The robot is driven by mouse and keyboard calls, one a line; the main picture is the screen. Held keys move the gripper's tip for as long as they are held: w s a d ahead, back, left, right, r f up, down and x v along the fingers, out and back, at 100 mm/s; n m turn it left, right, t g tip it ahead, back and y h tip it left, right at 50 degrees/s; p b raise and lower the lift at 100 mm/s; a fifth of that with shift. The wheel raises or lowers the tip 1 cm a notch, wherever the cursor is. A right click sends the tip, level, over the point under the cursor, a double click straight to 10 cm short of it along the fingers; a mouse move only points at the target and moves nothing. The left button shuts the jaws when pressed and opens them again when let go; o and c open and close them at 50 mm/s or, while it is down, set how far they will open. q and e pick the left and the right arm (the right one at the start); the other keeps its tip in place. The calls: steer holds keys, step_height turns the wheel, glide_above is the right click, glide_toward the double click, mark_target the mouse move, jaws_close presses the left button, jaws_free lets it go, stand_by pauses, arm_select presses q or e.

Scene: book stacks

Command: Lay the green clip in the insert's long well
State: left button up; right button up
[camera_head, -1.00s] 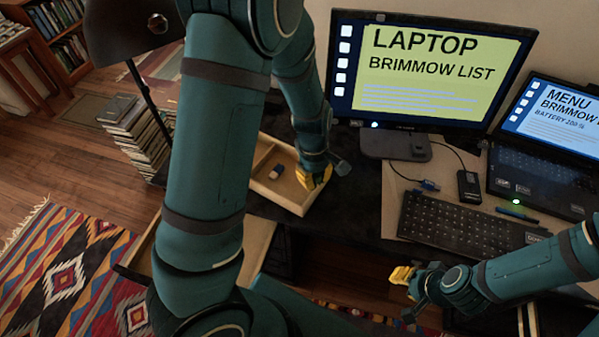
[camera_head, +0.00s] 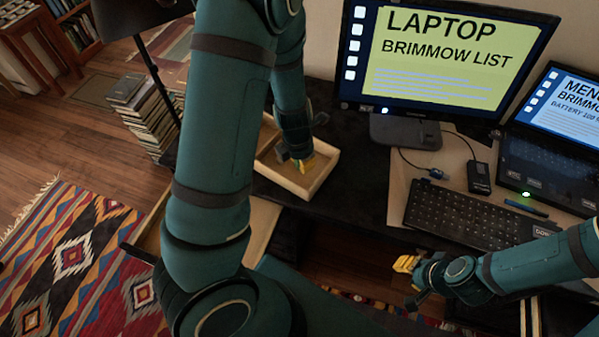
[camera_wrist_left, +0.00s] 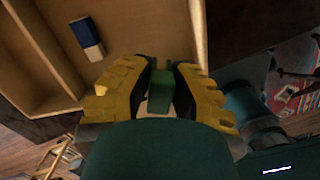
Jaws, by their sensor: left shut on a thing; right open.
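The wooden insert (camera_head: 321,178) lies on the dark desk, with thin walls and a divider. In the left wrist view the insert (camera_wrist_left: 50,42) has a narrow long well at the left and a wider compartment beside it. My left gripper (camera_head: 302,163) is over the insert in the head view. It is shut on the green clip (camera_wrist_left: 160,92), which shows between the yellow fingers in the left wrist view, at the wider compartment's near side. The clip is hidden in the head view. My right gripper (camera_head: 406,265) is open and empty, in front of the desk.
A blue and white eraser-like block (camera_wrist_left: 87,38) lies in the wider compartment. A book stack (camera_head: 150,118) stands left of the desk.

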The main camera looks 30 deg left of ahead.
mark_target(302, 179)
arm_select(q)
step_height(302, 179, down, 4)
steer(key=shift+r+b, duration=0.1)
steer(key=shift+b, duration=0.6)
step_height(302, 179, down, 3)
steer(key=shift+f+b, duration=0.1)
steer(key=shift+b, duration=0.65)
steer(key=o, duration=0.5)
steer(key=shift+c, duration=0.2)
